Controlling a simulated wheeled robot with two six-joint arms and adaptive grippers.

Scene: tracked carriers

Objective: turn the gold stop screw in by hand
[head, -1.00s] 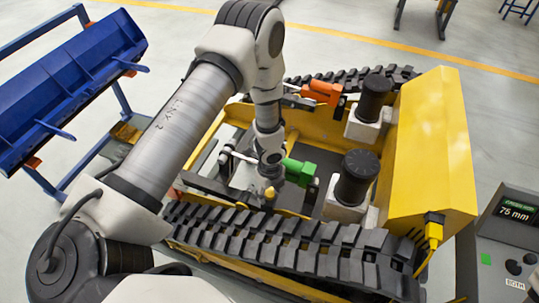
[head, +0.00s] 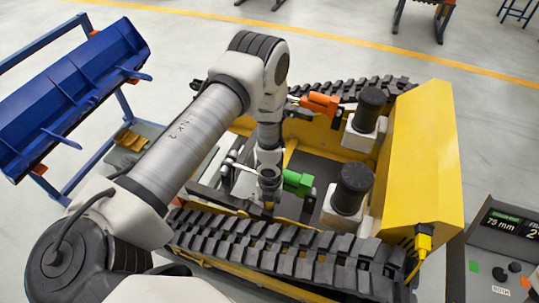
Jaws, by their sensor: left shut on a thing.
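My left arm reaches over the yellow tracked carrier (head: 420,150), and my left gripper (head: 268,206) points down between its near track and the green cylinder. The gripper is shut at the spot where the gold stop screw stood. The screw itself is hidden by the jaws, so its height cannot be seen. My right gripper is not in view.
A green cylinder (head: 298,183) lies just right of the gripper, an orange cylinder (head: 320,103) behind. Two black-capped units (head: 352,188) stand further right. The near black track (head: 290,250) runs in front. A console (head: 505,240) reads 75 mm.

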